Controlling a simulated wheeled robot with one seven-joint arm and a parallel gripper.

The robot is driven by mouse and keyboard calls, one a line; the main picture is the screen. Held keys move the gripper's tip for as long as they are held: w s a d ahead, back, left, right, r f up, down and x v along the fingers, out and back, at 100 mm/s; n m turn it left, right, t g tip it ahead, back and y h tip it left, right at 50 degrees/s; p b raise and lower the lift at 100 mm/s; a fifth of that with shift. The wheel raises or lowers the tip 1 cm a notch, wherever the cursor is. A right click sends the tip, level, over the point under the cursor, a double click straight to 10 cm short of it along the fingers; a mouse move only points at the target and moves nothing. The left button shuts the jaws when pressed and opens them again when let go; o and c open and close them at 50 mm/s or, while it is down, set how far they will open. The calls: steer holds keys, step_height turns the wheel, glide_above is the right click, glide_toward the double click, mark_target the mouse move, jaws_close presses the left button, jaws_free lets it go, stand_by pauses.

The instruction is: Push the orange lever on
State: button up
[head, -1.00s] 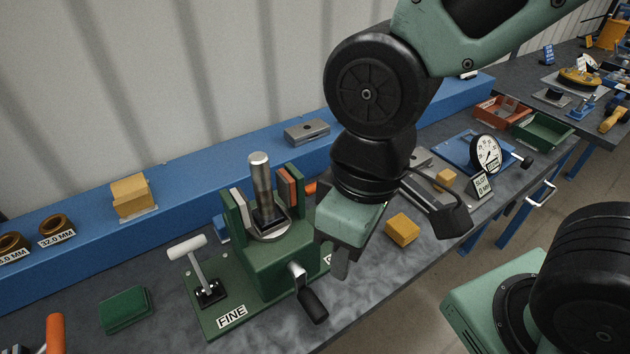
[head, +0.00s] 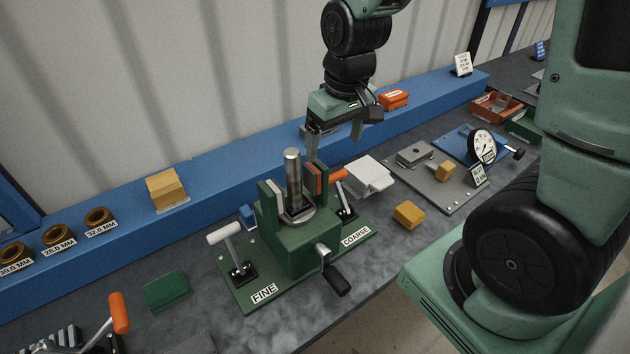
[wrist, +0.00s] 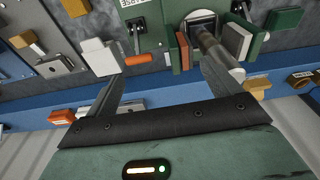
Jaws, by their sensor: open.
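The orange lever (head: 338,176) has an orange grip on a dark base at the COARSE end of the green fixture (head: 285,243). In the head view its grip lies just right of the reddish jaw block. In the wrist view the orange lever (wrist: 137,59) lies between the fingers, nearer the left one. My gripper (head: 335,140) is open and empty, appearing beyond the fixture near the blue ledge; its fingers (wrist: 163,72) frame the lever and fixture in the wrist view. I see no contact with the lever. A white-gripped lever (head: 225,236) stands at the FINE end.
A metal cylinder (head: 293,175) stands upright in the fixture, close to my gripper. A crank (head: 335,277) juts out in front. A white block (head: 368,178) and a yellow block (head: 408,214) lie to the right. Another orange-handled lever (head: 119,312) is at lower left.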

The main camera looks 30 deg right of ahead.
steer(key=g, duration=0.1)
glide_above(335, 174)
step_height(335, 174, down, 3)
step_height(335, 174, down, 17)
steer(key=p, duration=0.4)
steer(key=shift+f, duration=0.15)
steer(key=c, duration=1.4)
